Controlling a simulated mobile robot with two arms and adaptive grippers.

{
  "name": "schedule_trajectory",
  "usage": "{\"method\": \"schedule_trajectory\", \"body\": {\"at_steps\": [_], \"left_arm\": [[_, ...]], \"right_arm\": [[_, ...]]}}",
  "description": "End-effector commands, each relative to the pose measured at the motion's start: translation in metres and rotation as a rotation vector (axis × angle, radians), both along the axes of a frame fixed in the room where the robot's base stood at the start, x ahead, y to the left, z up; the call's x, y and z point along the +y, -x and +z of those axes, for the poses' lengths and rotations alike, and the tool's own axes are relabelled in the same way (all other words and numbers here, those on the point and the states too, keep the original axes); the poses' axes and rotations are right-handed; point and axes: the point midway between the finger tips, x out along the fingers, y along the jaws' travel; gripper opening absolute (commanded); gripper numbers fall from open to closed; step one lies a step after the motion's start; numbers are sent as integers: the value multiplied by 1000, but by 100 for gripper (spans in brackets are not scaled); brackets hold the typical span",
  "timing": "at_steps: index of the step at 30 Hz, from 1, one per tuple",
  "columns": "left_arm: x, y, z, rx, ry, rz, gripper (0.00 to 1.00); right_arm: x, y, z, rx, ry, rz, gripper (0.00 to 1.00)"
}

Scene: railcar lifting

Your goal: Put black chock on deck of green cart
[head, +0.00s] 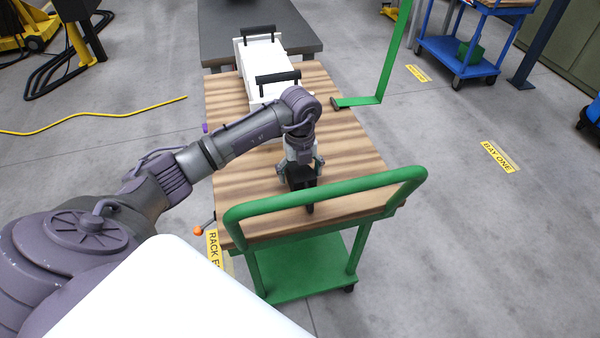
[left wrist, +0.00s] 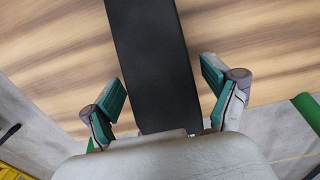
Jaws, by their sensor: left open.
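The black chock (head: 299,179) is on the wooden deck (head: 350,180) of the green cart, near the cart's handle end. In the left wrist view the chock (left wrist: 150,60) is a long dark block seen from above, with striped wood on both sides. My left gripper (head: 303,170) points down over the chock. Its teal-padded fingers (left wrist: 163,95) stand open, one on each side of the chock, with visible gaps. The chock's far contact with the deck is partly hidden by the gripper. My right gripper is not in view.
A white case (head: 262,68) with black handles stands on the deck's far part. The green handle rail (head: 325,198) rises close in front of the gripper. A blue cart (head: 455,60) stands at the far right. Bare deck lies right of the gripper.

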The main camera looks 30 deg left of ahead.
Motion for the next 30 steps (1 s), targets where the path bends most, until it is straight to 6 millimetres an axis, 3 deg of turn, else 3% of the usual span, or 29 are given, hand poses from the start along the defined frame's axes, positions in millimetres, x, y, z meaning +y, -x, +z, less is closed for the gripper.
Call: {"method": "schedule_trajectory", "body": {"at_steps": [16,22,30], "left_arm": [[0,-1,102,-4,0,1,87],[0,0,117,-1,0,0,87],[0,0,119,-1,0,0,87]], "right_arm": [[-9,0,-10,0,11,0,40],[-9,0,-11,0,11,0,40],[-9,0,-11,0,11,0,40]]}}
